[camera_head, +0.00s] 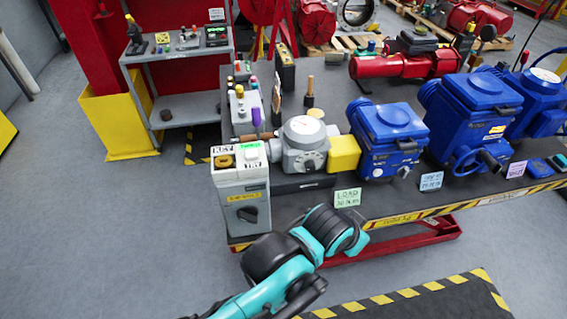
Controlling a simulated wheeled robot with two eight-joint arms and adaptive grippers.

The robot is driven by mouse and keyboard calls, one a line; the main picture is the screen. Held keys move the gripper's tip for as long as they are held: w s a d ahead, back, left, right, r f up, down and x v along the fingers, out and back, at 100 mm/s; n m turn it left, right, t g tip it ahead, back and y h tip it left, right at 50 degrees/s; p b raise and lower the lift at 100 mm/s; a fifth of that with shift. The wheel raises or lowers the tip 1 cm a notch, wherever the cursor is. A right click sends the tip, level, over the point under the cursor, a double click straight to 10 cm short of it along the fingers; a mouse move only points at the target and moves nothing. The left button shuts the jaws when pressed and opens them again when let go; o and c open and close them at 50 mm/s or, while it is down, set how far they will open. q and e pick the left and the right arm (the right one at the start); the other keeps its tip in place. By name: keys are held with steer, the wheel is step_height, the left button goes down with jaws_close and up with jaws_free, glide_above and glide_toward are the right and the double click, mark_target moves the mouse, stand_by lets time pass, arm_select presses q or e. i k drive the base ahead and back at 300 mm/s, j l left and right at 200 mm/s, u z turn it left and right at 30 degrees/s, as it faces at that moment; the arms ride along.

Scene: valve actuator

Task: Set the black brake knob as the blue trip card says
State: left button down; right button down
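A black knob (247,214) sits on the front of a grey box (228,190) at the bench's front left corner, under a yellow label too small to read. Another dark knob (309,165) is on the grey round-topped unit beside it. I cannot tell from the labels which is the brake knob. A pale blue card (431,181) stands at the bench's front edge before a blue actuator; its writing is too small to read. One teal and black arm of mine reaches up from the bottom, in front of the bench. No gripper fingers show.
A green card (347,197) and a pale purple card (517,169) also stand along the front edge. Blue actuators (388,140) line the bench (385,203). A grey shelf cart (180,50) stands behind left. The floor left of the bench is clear.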

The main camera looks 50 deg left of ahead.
mark_target(309, 165)
steer(key=u, duration=0.45)
steer(key=l+u, duration=0.15)
steer(key=u, duration=0.3)
steer(key=l+u, duration=0.1)
steer(key=u, duration=0.4)
steer(key=l+u, duration=0.1)
steer(key=u, duration=0.35)
steer(key=i+l+u, duration=0.1)
steer(key=i+l, duration=0.3)
steer(key=l, duration=0.15)
steer(key=u, duration=0.05)
